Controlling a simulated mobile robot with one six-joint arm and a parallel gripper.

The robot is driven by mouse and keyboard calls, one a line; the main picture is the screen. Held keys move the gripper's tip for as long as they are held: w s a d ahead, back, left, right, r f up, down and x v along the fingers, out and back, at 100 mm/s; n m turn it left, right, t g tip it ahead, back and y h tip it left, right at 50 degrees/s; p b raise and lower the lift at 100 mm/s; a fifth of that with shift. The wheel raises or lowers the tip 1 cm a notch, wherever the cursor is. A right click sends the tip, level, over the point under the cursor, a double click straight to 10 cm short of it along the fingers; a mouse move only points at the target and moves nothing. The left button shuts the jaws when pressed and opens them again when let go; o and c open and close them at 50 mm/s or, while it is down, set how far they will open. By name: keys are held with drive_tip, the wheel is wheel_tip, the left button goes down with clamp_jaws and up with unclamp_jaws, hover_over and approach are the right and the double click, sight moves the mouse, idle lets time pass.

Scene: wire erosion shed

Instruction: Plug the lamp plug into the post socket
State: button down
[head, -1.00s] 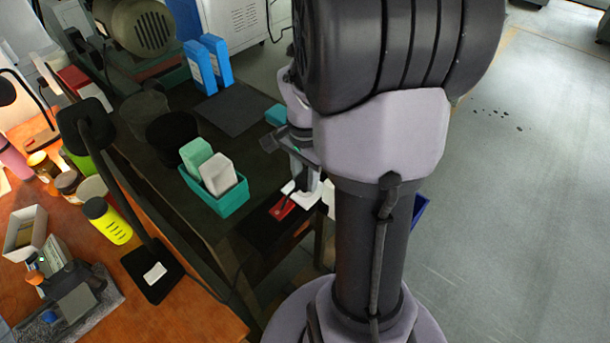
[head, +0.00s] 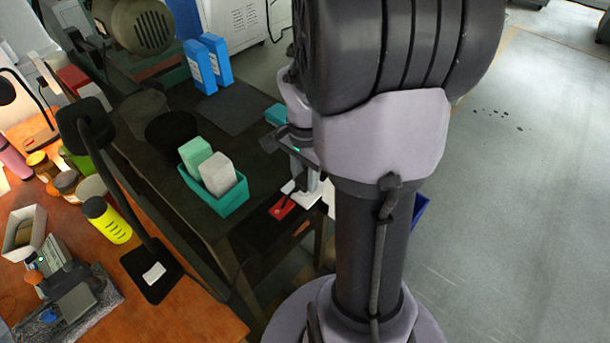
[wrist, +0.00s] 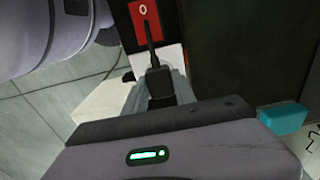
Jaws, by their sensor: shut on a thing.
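In the wrist view, my gripper (wrist: 159,86) is shut on the black lamp plug (wrist: 156,78), with a dark cord running up from it. A white surface (wrist: 172,54) lies just beyond the plug, beside a red plate marked 0 (wrist: 146,18). I cannot tell whether the plug touches a socket; no socket openings are visible. In the head view, my gripper (head: 302,176) is partly hidden behind my arm, above a white part (head: 296,196) and the red plate (head: 283,208) at the dark bench's edge. A black desk lamp (head: 152,273) stands on the orange table.
A teal bin (head: 215,205) holding a green and a grey block stands on the dark bench, near my gripper. Two blue boxes (head: 207,62) stand farther back. A yellow bottle (head: 108,219) is beside the lamp.

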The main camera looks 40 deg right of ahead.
drive_tip(key=shift+f+b, duration=0.35)
drive_tip(key=shift+f, duration=0.15)
drive_tip(key=c, duration=0.9)
unclamp_jaws()
wheel_tip(320, 180, up, 18)
drive_tip(key=p, duration=0.7)
drive_tip(key=shift+f, duration=0.25)
